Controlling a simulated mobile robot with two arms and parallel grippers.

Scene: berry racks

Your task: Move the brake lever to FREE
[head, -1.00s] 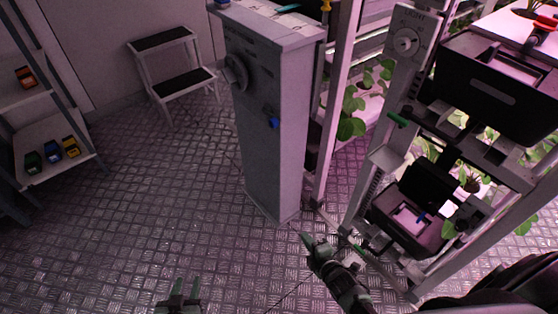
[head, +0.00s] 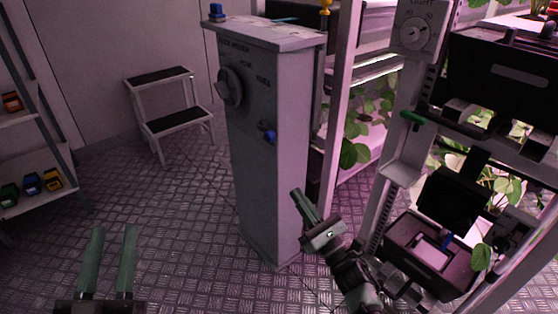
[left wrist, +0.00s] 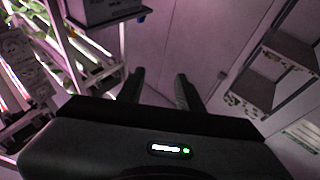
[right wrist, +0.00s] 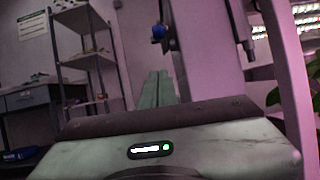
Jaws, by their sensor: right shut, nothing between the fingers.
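A grey cabinet (head: 265,190) stands in the middle of the head view. A small blue-ended lever (head: 267,135) sticks out of its front, below a round dial (head: 230,87). The blue end also shows in the right wrist view (right wrist: 158,32), above the fingertips. A green handle (head: 412,118) is on the rack post to the right. I cannot read a BRAKE or FREE label on either. My right gripper (head: 297,192) is shut and empty, below and right of the blue lever, apart from it. My left gripper (head: 112,228) is open and empty at the lower left.
A step stool (head: 172,122) stands behind, left of the cabinet. A shelf (head: 40,190) with several small coloured items is at the far left. The berry rack (head: 345,100) with black crates (head: 500,75) fills the right side. The floor left of the cabinet is clear.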

